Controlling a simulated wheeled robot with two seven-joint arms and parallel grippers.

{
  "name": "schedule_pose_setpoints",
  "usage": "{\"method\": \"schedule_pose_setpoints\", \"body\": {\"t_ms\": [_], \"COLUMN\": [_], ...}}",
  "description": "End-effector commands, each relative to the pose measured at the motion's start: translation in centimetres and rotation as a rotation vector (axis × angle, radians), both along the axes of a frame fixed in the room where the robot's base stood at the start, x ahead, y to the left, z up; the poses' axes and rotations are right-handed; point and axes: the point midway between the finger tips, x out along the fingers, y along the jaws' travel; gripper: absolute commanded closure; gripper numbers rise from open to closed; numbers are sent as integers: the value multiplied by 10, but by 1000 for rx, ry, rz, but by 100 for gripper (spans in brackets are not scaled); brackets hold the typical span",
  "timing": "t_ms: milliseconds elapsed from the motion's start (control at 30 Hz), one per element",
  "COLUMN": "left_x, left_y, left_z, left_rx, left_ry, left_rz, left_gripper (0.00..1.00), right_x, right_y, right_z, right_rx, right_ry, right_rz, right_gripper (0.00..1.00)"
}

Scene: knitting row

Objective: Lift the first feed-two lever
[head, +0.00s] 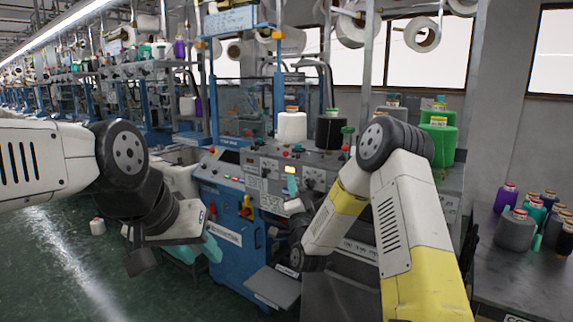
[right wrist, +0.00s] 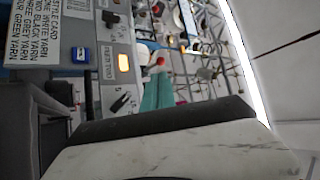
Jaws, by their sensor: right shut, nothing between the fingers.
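The blue machine's grey control panel (head: 265,170) is at the centre of the head view, with a lit orange lamp (head: 290,169). In the right wrist view the lamp (right wrist: 124,62) sits beside a small label that seems to read feed two. A red knob (right wrist: 160,61) shows just beyond the fingertips there; I cannot tell for sure that it is the lever's. My right gripper (head: 292,185) is shut and empty, its teal fingers up close to the panel, just below the lamp. They also show in the right wrist view (right wrist: 157,92). My left gripper (head: 202,249) seems open, low and left of the machine.
White (head: 292,125) and black (head: 329,131) yarn cones stand on the machine top, with green cones (head: 438,138) to the right. A side table (head: 520,275) at right holds several spools. My right arm hides part of the panel. The floor (head: 60,270) at left is mostly clear.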

Motion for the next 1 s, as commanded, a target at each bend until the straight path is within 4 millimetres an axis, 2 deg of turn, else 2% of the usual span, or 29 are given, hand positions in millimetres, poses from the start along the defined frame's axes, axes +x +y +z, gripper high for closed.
{"method": "schedule_pose_setpoints", "body": {"t_ms": [200, 400, 600, 1000], "left_x": [0, 0, 0, 0], "left_y": [0, 0, 0, 0], "left_z": [0, 0, 0, 0], "left_rx": [0, 0, 0, 0], "left_ry": [0, 0, 0, 0], "left_rz": [0, 0, 0, 0], "left_gripper": [64, 64, 64, 64], "right_x": [41, 67, 77, 77], "right_y": [7, 10, 12, 12], "right_z": [24, 38, 43, 44], "right_rx": [1, 0, 0, 2], "right_ry": [-5, -2, -1, 1], "right_rz": [0, -1, 0, 1], "right_gripper": [100, 100, 100, 100]}}
